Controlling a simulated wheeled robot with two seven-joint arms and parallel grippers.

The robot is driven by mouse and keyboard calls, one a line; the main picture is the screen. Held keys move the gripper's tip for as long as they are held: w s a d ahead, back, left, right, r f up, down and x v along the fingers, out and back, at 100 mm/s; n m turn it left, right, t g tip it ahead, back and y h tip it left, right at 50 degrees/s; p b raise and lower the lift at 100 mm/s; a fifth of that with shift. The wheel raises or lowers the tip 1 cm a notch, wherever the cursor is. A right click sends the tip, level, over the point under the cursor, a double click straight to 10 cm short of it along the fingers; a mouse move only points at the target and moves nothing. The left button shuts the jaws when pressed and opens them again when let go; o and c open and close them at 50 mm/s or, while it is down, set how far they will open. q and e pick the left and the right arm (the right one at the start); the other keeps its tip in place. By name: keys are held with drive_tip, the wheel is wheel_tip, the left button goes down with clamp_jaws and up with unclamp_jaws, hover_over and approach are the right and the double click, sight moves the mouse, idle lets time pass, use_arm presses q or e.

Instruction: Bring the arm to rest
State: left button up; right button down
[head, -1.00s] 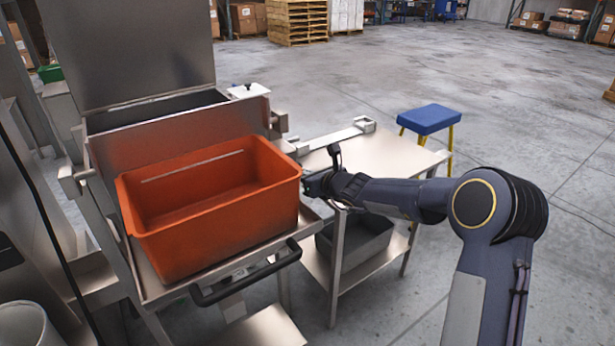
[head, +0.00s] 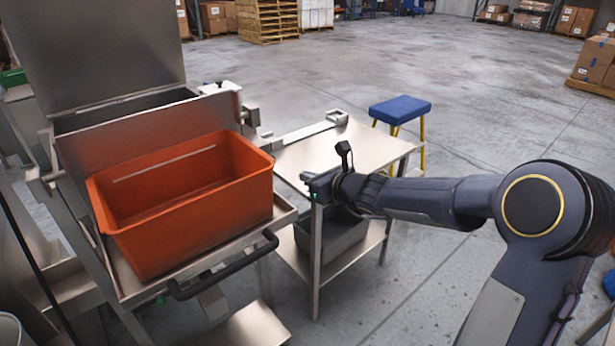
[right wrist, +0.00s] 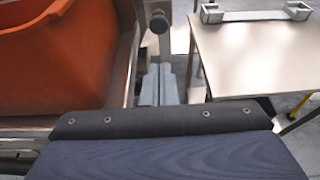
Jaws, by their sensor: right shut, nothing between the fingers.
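My right arm comes in from the right in the head view, with its right gripper (head: 309,182) in front of the near left corner of the steel side table (head: 330,155). The gripper is shut and empty, just to the right of the orange bin (head: 190,215) and apart from it. In the right wrist view the shut grey fingers (right wrist: 158,84) show between the orange bin (right wrist: 55,60) on the left and the table top (right wrist: 255,55) on the right. My left gripper does not show.
The orange bin sits on a steel stand with a black handle (head: 225,270). A grey bin (head: 335,245) is on the table's lower shelf. A blue-topped stool (head: 400,109) stands behind the table. Open floor lies beyond, with pallets at the back.

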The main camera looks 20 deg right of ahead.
drive_tip(key=s+a+r+n+g+y+p, duration=0.1)
drive_tip(key=s+a+r+n+g+y, duration=0.2)
drive_tip(key=s+n, duration=0.55)
drive_tip(key=s+a+r+n+y+p, duration=0.15)
drive_tip(key=s+a+r+n, duration=0.3)
drive_tip(key=s+n, duration=0.45)
drive_tip(key=s+d+f+n+g+h, duration=0.1)
drive_tip(key=s+f+n+h, duration=0.1)
drive_tip(key=s+n, duration=0.2)
drive_tip(key=s+d+f+n+g+h+p, duration=0.1)
drive_tip(key=s+d+f+n+g, duration=0.1)
drive_tip(key=s, duration=0.7)
drive_tip(key=s+d+f+n+g+h+p, duration=0.1)
drive_tip(key=s+d+f+n+g+h, duration=0.1)
drive_tip(key=s+f+n, duration=0.2)
drive_tip(key=s+n, duration=0.3)
drive_tip(key=shift+s+h, duration=0.2)
drive_tip(key=shift+h, duration=0.15)
